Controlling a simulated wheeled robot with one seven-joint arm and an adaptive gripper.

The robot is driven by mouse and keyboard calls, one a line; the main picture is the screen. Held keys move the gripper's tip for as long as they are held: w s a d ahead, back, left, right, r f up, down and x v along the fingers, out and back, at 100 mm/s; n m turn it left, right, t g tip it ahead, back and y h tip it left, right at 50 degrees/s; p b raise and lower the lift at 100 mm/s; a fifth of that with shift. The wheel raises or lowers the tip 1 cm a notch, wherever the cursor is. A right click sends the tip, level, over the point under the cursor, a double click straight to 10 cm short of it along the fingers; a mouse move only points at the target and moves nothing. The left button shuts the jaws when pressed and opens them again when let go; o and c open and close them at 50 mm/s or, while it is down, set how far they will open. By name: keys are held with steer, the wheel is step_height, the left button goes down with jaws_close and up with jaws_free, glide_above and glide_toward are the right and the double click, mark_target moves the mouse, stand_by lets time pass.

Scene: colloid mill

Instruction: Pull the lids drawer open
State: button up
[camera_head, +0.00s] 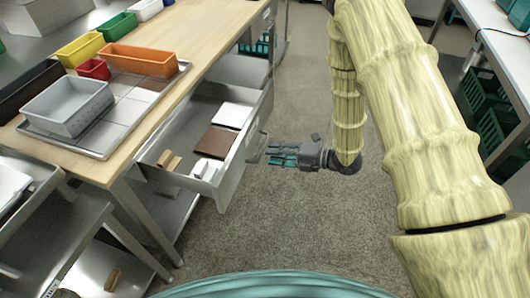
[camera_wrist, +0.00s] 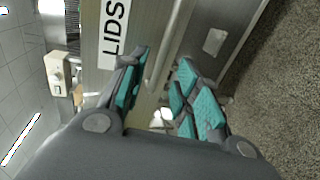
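The lids drawer (camera_head: 232,168) stands out from under the wooden workbench in the head view, its inside visible. It holds white lids (camera_head: 232,115), a brown lid (camera_head: 215,142) and small wooden pieces (camera_head: 168,161). Its front faces my gripper (camera_head: 270,155), which is just right of it. In the wrist view the label LIDS (camera_wrist: 113,32) is on the drawer front, and a pale bar handle (camera_wrist: 168,45) runs beside it. My gripper's teal-padded fingers (camera_wrist: 162,75) are apart, with the handle's lower part between them. Contact with the handle cannot be told.
The workbench top (camera_head: 195,35) carries a metal tray (camera_head: 110,142) with a grey bin (camera_head: 68,107), and coloured bins including an orange one (camera_head: 138,60). A second bench with green crates (camera_head: 490,105) stands on the right. The carpet floor (camera_head: 285,215) between is clear.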

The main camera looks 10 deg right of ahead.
steer(key=v, duration=0.6)
steer(key=shift+s+d, duration=0.2)
steer(key=shift+d, duration=0.05)
steer(key=s+d+f+m+h+p, duration=0.2)
steer(key=s+f+m+h+p, duration=0.75)
steer(key=m, duration=0.95)
steer(key=s+m+g+h+p, duration=0.1)
steer(key=s+m+g+h, duration=0.1)
steer(key=s+m, duration=0.4)
steer(key=s+d+f+m+g+h+p, duration=0.1)
steer(key=s+m+g, duration=0.4)
steer(key=s, duration=1.1)
steer(key=shift+s+d+f+m+h, duration=0.2)
steer(key=shift+s+d+m+h, duration=0.15)
steer(key=shift+m+h, duration=0.3)
